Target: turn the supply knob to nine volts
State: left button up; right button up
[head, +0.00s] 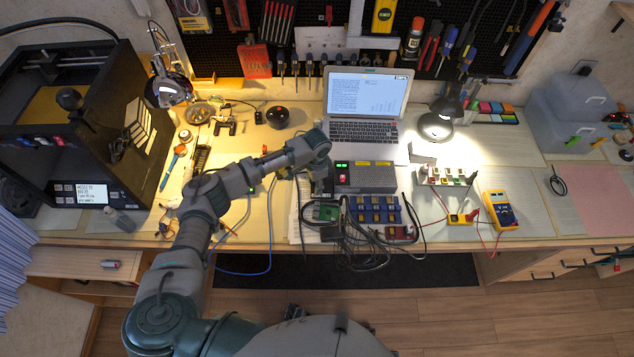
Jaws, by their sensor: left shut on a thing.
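The power supply (372,177) is a dark grey box on the bench in front of the laptop. A green light and a red light show at its left end. My left arm reaches in from the left, and my left gripper (322,188) points down at the supply's left end. It is shut on what appears to be the supply knob. The knob is hidden behind the gripper and wrist, so its setting cannot be read. My right gripper is not in view.
A laptop (364,105) stands behind the supply. A blue parts tray (375,210), a green circuit board (323,211) and tangled black cables (365,245) lie in front. A yellow multimeter (500,209) and desk lamp (437,125) are to the right. A 3D printer (75,120) stands left.

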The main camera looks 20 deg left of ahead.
aim_at(325, 188)
pick_arm(q)
jog(key=shift+w+d+r, duration=0.15)
jog(key=shift+d, duration=0.25)
jog(key=shift+w+d+r, duration=0.1)
jog(key=shift+d+r, duration=0.05)
jog(key=shift+d, duration=0.2)
grip_shut()
jog(key=shift+d, duration=0.3)
jog(key=shift+w+d, duration=0.1)
jog(key=shift+d, duration=0.4)
jog(key=shift+a, duration=0.15)
jog(key=shift+a+f, duration=0.1)
jog(key=shift+a, duration=0.45)
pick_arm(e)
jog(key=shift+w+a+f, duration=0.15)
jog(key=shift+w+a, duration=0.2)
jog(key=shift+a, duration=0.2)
